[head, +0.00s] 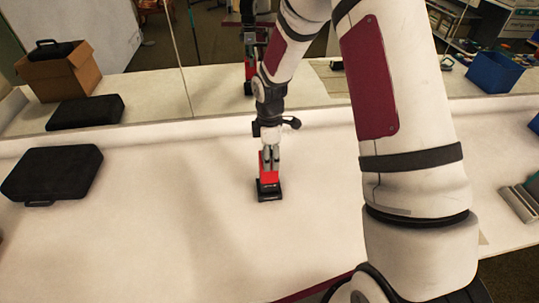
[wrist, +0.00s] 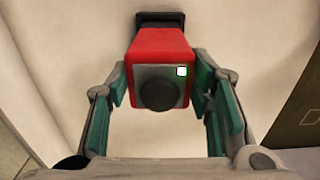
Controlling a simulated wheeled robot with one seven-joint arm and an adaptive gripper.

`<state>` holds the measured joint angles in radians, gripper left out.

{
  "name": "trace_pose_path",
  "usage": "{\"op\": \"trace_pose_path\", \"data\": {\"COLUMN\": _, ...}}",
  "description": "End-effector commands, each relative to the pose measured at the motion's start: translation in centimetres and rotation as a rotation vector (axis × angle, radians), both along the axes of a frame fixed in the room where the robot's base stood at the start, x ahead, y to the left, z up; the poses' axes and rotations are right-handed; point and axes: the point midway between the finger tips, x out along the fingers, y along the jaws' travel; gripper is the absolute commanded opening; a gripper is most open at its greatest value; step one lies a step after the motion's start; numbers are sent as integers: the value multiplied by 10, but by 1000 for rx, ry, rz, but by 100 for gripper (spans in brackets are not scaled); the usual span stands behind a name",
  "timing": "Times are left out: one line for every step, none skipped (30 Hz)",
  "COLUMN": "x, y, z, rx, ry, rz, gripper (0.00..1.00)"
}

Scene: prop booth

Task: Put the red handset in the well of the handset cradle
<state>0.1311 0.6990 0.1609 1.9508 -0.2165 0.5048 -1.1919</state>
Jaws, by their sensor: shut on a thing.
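The red handset (head: 268,177) stands roughly upright in the middle of the white table. My gripper (head: 270,158) points down and is shut on its upper part. In the wrist view, the handset (wrist: 160,47) lies between the green-padded fingers of my gripper (wrist: 160,72); its near end has a dark round knob and a lit green-white square. The black handset cradle (head: 270,194) is on the table directly below the handset, and its edge shows past the handset's far end in the wrist view (wrist: 172,18). The well is hidden, so I cannot tell whether the handset's lower end is inside it.
A black case (head: 50,176) lies on the left of the table. A grey-green object (head: 522,199) lies at the right edge. Behind the table, a mirror-like panel shows my arm and a red shape again, with a cardboard box (head: 58,77) and blue bin (head: 494,72). Table around the cradle is clear.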

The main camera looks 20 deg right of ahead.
Motion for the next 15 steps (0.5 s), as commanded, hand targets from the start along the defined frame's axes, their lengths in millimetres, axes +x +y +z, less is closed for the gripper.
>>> {"op": "trace_pose_path", "data": {"x": 0, "y": 0, "z": 0, "rx": 0, "ry": -1, "rz": 0, "gripper": 0}}
{"op": "trace_pose_path", "data": {"x": 0, "y": 0, "z": 0, "rx": 0, "ry": -1, "rz": 0, "gripper": 0}}
{"op": "trace_pose_path", "data": {"x": 0, "y": 0, "z": 0, "rx": 0, "ry": -1, "rz": 0, "gripper": 0}}
{"op": "trace_pose_path", "data": {"x": 0, "y": 0, "z": 0, "rx": 0, "ry": -1, "rz": 0, "gripper": 0}}
{"op": "trace_pose_path", "data": {"x": 0, "y": 0, "z": 0, "rx": 0, "ry": 0, "rz": 0, "gripper": 0}}
{"op": "trace_pose_path", "data": {"x": 0, "y": 0, "z": -1, "rx": 0, "ry": 0, "rz": 0, "gripper": 0}}
{"op": "trace_pose_path", "data": {"x": 0, "y": 0, "z": -1, "rx": 0, "ry": 0, "rz": 0, "gripper": 0}}
{"op": "trace_pose_path", "data": {"x": 0, "y": 0, "z": -2, "rx": 0, "ry": 0, "rz": 0, "gripper": 0}}
{"op": "trace_pose_path", "data": {"x": 0, "y": 0, "z": -3, "rx": 0, "ry": 0, "rz": 0, "gripper": 0}}
{"op": "trace_pose_path", "data": {"x": 0, "y": 0, "z": -4, "rx": 0, "ry": 0, "rz": 0, "gripper": 0}}
{"op": "trace_pose_path", "data": {"x": 0, "y": 0, "z": -5, "rx": 0, "ry": 0, "rz": 0, "gripper": 0}}
{"op": "trace_pose_path", "data": {"x": 0, "y": 0, "z": -7, "rx": 0, "ry": 0, "rz": 0, "gripper": 0}}
{"op": "trace_pose_path", "data": {"x": 0, "y": 0, "z": -8, "rx": 0, "ry": 0, "rz": 0, "gripper": 0}}
{"op": "trace_pose_path", "data": {"x": 0, "y": 0, "z": -9, "rx": 0, "ry": 0, "rz": 0, "gripper": 0}}
{"op": "trace_pose_path", "data": {"x": 0, "y": 0, "z": -10, "rx": 0, "ry": 1, "rz": 0, "gripper": 0}}
